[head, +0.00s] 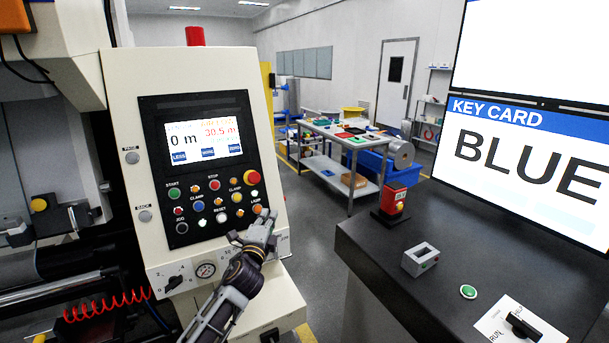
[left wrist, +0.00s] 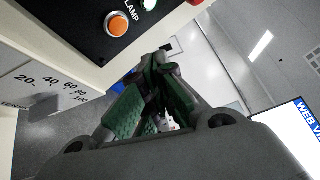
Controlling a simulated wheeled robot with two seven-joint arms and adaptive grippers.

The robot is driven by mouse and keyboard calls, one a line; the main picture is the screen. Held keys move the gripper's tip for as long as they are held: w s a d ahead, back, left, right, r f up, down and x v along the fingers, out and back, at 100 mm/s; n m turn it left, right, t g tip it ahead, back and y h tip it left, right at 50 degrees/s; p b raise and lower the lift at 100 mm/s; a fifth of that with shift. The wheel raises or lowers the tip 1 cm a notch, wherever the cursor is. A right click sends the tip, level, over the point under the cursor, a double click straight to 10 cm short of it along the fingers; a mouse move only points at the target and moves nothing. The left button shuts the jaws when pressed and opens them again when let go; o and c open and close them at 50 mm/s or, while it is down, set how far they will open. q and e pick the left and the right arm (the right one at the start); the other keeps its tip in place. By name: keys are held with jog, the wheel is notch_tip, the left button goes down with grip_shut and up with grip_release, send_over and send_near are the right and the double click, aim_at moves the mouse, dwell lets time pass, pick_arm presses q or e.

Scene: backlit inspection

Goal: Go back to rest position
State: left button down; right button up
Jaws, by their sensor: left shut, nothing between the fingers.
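My left gripper (head: 264,218) is in front of the lower right corner of the cream control panel (head: 250,70), close to its buttons. In the left wrist view, its green-padded fingers (left wrist: 155,85) are shut with nothing between them. The orange lamp button (left wrist: 117,24) shows above the fingers in that view, apart from them. In the head view I cannot tell whether the fingertips touch the panel. My right gripper is in neither view.
A dark counter (head: 385,265) stands at the right with a small grey box (head: 420,259), a green button (head: 468,292) and a red device (head: 392,198). A large screen (head: 530,150) reads KEY CARD BLUE. Behind is a workbench (head: 345,190); grey floor lies between.

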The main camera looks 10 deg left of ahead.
pick_arm(q)
jog(key=s+a+f+n+g+y, duration=0.1)
jog(key=s+a+f+n+g, duration=0.1)
jog(key=s+f+n+g, duration=0.4)
jog(key=s+a+f+n+g+y, duration=0.25)
jog(key=s+f+n, duration=0.25)
jog(key=s+f, duration=0.65)
jog(key=s+d+f+n+g+h, duration=0.1)
jog(key=s+f+n+g+h, duration=0.2)
jog(key=s, duration=0.8)
jog(key=s+f+n+g, duration=0.3)
jog(key=s+f+g, duration=0.1)
jog(key=s, duration=0.6)
notch_tip(320, 180, down, 33)
jog(key=s+g, duration=0.2)
jog(key=s, duration=0.1)
jog(key=s+a+f, duration=0.2)
jog(key=s+f, duration=0.8)
jog(key=s, duration=0.1)
jog(key=s+a+f, duration=0.1)
jog(key=s+f, duration=0.9)
jog(key=s, duration=0.1)
jog(key=shift+s+a+g, duration=0.15)
jog(key=shift+a+g, duration=0.25)
jog(key=shift+g, duration=0.05)
